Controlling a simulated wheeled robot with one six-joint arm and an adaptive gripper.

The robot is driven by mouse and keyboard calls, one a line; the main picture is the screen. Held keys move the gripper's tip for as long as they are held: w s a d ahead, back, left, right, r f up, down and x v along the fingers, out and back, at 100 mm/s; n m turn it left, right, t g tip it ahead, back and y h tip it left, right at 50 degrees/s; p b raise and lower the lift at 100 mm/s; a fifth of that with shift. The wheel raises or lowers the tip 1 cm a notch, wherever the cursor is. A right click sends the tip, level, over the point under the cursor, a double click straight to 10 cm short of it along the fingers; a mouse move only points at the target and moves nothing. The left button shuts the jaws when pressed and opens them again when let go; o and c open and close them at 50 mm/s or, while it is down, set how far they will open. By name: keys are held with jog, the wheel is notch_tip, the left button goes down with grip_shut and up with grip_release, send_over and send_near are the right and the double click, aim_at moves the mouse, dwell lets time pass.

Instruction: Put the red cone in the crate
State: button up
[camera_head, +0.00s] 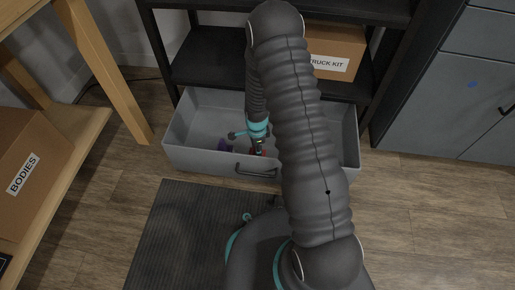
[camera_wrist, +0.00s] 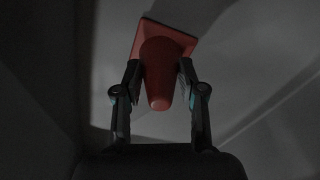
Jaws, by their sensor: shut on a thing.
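The red cone (camera_wrist: 161,72) is between the two fingers of my gripper (camera_wrist: 159,80) in the wrist view, with its square base at the far end and its narrow tip toward the palm. My gripper is shut on it. In the head view my gripper (camera_head: 257,147) reaches down inside the grey crate (camera_head: 200,158), near its front wall. Only a small bit of red (camera_head: 258,153) shows there; my arm hides much of the crate's right part. I cannot tell whether the cone touches the crate floor.
The crate stands on the wood floor before a dark shelf (camera_head: 205,65) holding a TRUCK KIT box (camera_head: 335,48). A dark mat (camera_head: 175,235) lies in front. A BODIES box (camera_head: 28,170) is at the left.

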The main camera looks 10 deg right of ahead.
jog(key=shift+f, duration=0.2)
jog(key=o, duration=0.9)
jog(key=shift+o, duration=0.2)
jog(key=shift+r, duration=0.1)
